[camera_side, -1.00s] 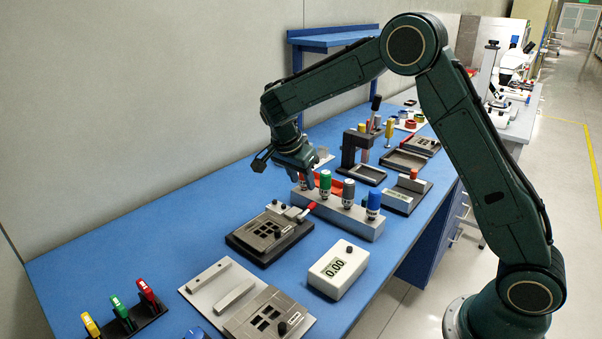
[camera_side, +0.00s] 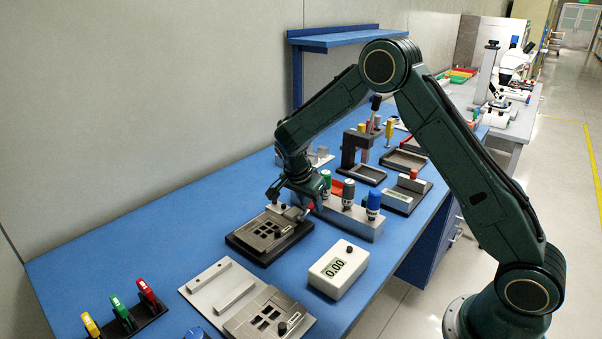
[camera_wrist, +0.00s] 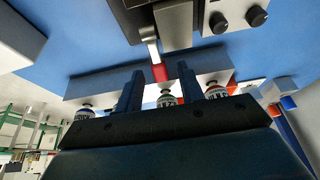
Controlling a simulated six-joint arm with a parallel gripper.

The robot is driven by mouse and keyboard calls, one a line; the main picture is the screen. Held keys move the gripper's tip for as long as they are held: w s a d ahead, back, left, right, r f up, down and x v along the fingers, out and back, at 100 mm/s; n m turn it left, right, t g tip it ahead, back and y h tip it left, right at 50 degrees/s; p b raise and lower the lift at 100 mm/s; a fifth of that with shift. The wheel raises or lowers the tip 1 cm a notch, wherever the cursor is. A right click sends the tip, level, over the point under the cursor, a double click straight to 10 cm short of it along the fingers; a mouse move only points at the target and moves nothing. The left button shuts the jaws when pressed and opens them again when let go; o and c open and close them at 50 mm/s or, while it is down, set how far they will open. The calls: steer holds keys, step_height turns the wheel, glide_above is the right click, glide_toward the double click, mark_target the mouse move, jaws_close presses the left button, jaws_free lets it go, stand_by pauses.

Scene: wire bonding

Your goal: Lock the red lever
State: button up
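The red lever (camera_wrist: 160,73) has a bright metal arm and a red grip; in the wrist view it extends from the clamp fixture. In the side view the fixture (camera_side: 262,240) has a dark base and a metal plate with square windows, and the lever is mostly hidden by my gripper. My gripper (camera_wrist: 160,69) is open, with its two dark fingers on either side of the red grip and gaps visible on both sides. In the side view my gripper (camera_side: 298,202) is low at the fixture's back right corner.
A grey rack (camera_side: 350,220) with several coloured-capped holders stands close behind the lever. A white meter box (camera_side: 338,270) reading 0.00 is to the front right. A second plate fixture (camera_side: 222,282) lies in front. Bare blue bench is at left.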

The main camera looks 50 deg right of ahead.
jaws_close()
steer(key=shift+d, duration=0.1)
steer(key=shift+d+f+y, duration=0.15)
steer(key=shift+f+y, duration=0.15)
steer(key=shift+y, duration=0.4)
jaws_free()
steer(key=shift+r, duration=0.15)
